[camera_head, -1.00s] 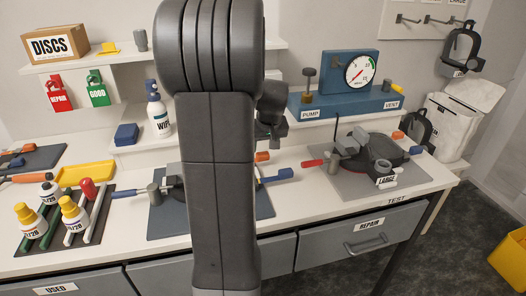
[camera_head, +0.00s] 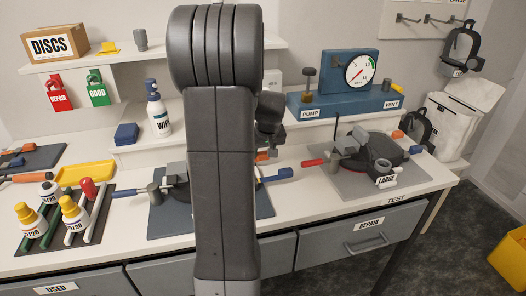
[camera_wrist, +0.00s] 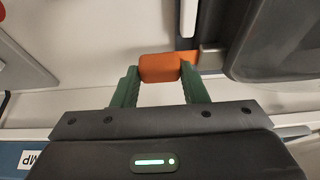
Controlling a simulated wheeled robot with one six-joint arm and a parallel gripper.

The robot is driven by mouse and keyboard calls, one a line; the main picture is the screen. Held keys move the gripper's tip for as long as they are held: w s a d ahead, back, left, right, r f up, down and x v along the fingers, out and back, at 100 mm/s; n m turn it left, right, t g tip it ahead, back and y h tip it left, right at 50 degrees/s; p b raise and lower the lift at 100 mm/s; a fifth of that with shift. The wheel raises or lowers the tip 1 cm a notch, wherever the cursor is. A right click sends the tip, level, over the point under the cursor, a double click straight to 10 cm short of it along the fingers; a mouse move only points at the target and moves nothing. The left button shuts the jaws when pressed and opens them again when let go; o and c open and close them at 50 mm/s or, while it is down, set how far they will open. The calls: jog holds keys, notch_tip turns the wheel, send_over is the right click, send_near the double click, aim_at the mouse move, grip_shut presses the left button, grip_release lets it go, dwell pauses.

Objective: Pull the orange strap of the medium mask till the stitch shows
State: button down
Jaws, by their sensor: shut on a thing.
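The orange strap end (camera_wrist: 160,68) is a rounded orange tab between the green fingers of my gripper (camera_wrist: 160,82) in the wrist view. The fingers are shut on it. A thinner orange band and a tan-grey piece (camera_wrist: 212,56) continue to its right. I cannot make out a stitch. In the head view, my gripper (camera_head: 266,146) is at the back edge of the blue-grey mat (camera_head: 160,222), beside a bit of orange. The mask on that mat is mostly hidden behind my arm, so its size label does not show.
Another mask, labelled LARGE (camera_head: 386,181), lies on a grey mat at the right. The blue pump stand (camera_head: 345,103) with its gauge is behind. Glue bottles (camera_head: 73,214) and a yellow tray (camera_head: 85,174) are at the left. A blue-ended strap (camera_head: 278,174) lies near my arm.

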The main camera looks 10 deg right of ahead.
jog(key=d, duration=0.4)
jog(key=shift+w+d, duration=0.1)
jog(key=shift+d, duration=0.15)
jog(key=c, duration=1.1)
grip_release()
jog(key=shift+r, duration=0.1)
jog(key=v, duration=1.3)
jog(key=shift+s+r, duration=0.2)
jog(key=shift+r, duration=0.1)
jog(key=shift+f, duration=0.1)
